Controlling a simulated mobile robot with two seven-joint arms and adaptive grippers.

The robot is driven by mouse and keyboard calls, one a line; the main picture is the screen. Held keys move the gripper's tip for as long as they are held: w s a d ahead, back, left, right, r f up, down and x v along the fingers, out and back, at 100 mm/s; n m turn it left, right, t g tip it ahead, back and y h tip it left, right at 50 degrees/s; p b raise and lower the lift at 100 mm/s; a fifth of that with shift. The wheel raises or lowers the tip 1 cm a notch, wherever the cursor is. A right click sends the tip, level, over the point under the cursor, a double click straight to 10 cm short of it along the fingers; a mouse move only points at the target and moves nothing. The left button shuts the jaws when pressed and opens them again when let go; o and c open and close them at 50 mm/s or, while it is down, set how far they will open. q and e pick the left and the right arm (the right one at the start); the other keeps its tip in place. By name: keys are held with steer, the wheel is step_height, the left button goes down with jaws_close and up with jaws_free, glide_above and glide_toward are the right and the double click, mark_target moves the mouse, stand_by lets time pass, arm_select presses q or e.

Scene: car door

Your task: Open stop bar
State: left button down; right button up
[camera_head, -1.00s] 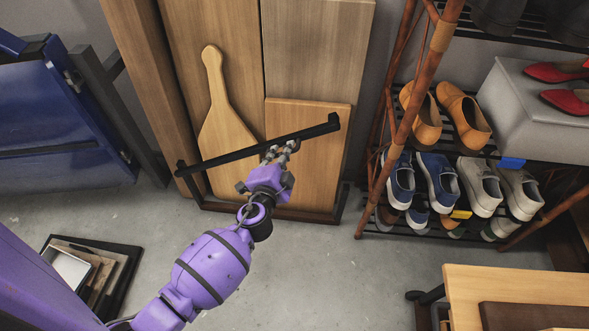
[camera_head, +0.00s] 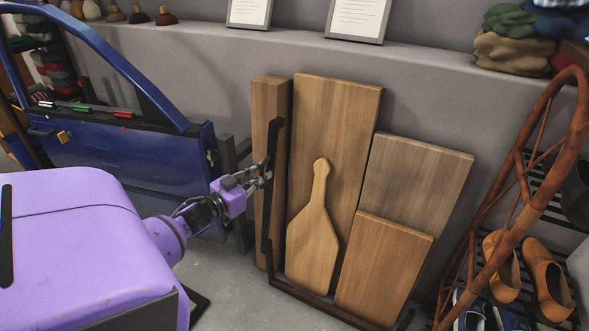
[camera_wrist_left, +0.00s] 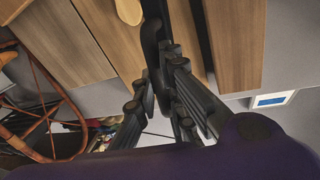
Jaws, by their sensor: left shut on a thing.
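The stop bar (camera_head: 274,140) is a slim black bar in the head view. It stands upright at the left side of the black rack (camera_head: 315,309), beside the leaning boards rather than across their fronts. My left gripper (camera_head: 266,178) is shut on the bar about midway along it, reaching in from the left. In the left wrist view the fingers (camera_wrist_left: 160,95) close around the lower part of a dark bar (camera_wrist_left: 152,32). The exact contact is partly hidden by the fingers. My right gripper is not in view.
Wooden boards (camera_head: 336,130) and a paddle-shaped board (camera_head: 312,245) lean on the wall in the rack. A blue car door (camera_head: 150,165) stands close on the left. Some grey floor (camera_head: 235,290) is clear in front.

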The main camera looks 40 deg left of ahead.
arm_select(q)
steer(key=s+a+n+b, duration=0.2)
steer(key=s+a, duration=0.1)
steer(key=a, duration=0.7)
steer(key=shift+n+b, duration=0.3)
steer(key=c, duration=1.8)
jaws_free()
steer(key=s, duration=1.2)
steer(key=shift+d, duration=0.45)
steer(key=shift+f, duration=0.1)
